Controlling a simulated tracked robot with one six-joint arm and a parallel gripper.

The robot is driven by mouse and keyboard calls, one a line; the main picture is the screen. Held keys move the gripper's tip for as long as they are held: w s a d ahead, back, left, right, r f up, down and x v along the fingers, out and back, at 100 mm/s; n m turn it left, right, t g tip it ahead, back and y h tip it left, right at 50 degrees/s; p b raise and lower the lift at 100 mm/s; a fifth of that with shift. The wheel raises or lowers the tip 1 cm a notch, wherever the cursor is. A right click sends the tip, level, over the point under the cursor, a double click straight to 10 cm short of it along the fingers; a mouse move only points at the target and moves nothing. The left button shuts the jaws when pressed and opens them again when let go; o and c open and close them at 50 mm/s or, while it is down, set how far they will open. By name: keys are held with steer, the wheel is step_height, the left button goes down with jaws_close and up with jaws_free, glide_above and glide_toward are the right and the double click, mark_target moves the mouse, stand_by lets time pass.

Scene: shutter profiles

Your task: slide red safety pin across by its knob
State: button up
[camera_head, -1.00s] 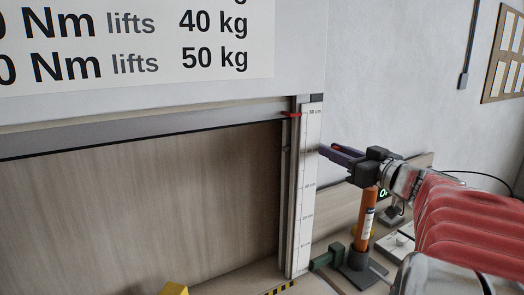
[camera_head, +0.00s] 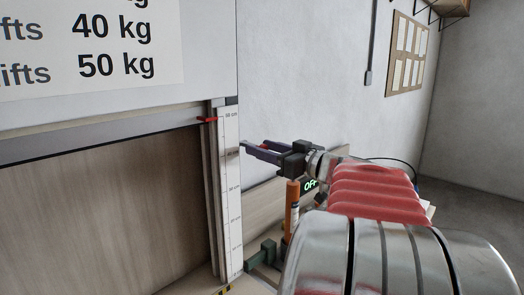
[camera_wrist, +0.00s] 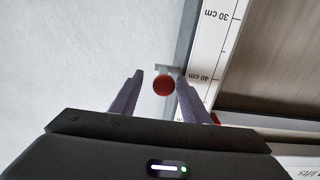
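The red knob (camera_wrist: 163,86) of the safety pin is round and shows in the wrist view, in front of a small grey bracket (camera_wrist: 167,70) beside the rail, near the 40 cm mark. My gripper (camera_wrist: 160,76) is open, with one purple finger on each side of the knob. Gaps show at both sides; I cannot tell how deep the knob sits between the fingers. In the head view my gripper (camera_head: 252,146) points left at the right edge of the white scale (camera_head: 230,195). The knob cannot be made out there.
A red pointer (camera_head: 208,119) sits at the top of the scale. The wooden shutter panel (camera_head: 100,220) fills the left. An orange post (camera_head: 292,205) and a lit display (camera_head: 310,184) stand below my gripper. A green part (camera_head: 265,253) is low beside the rail.

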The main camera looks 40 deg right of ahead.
steer(key=shift+s, duration=0.1)
steer(key=s, duration=1.3)
steer(key=shift+s, duration=0.25)
steer(key=shift+d, duration=0.1)
stand_by(0.3)
